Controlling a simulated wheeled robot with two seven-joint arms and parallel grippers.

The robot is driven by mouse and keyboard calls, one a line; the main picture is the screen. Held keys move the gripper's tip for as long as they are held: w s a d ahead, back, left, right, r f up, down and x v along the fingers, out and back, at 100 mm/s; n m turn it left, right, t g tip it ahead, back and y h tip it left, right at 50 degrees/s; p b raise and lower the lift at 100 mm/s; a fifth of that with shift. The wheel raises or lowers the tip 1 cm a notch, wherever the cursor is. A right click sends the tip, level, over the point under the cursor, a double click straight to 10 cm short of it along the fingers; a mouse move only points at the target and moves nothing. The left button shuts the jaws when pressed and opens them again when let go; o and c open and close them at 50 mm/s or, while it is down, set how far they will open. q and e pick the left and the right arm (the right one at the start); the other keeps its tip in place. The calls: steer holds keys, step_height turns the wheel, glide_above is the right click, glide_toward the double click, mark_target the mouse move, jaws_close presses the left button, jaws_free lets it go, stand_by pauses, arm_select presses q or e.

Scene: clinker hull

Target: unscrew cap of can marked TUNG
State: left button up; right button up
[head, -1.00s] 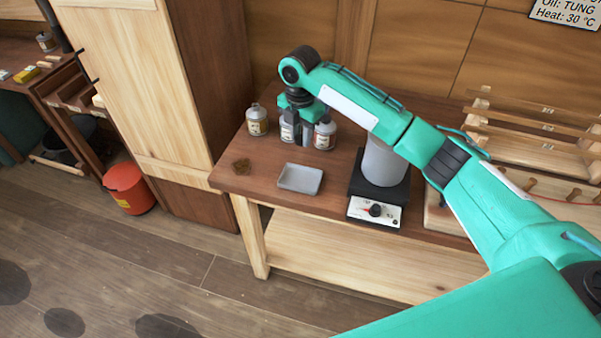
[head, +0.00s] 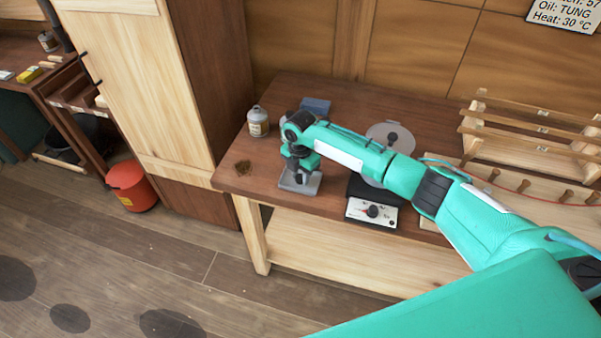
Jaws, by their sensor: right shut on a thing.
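My right gripper (head: 301,176) is low over the small grey tray (head: 316,186) near the table's front left. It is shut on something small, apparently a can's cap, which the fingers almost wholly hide. One grey can with a pale label (head: 258,122) stands upright at the table's back left, apart from the gripper. The two other cans seen earlier are hidden behind my right arm. The label is too small to read, so I cannot tell which can is marked TUNG. My left gripper is out of view.
A blue flat thing (head: 316,106) is behind my arm. A wooden rack (head: 530,130) is at right.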

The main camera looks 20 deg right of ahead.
mark_target(300, 177)
steer(key=shift+f, duration=0.1)
steer(key=o, duration=1.1)
steer(key=shift+r+b, duration=1.7)
steer(key=shift+r, duration=4.5)
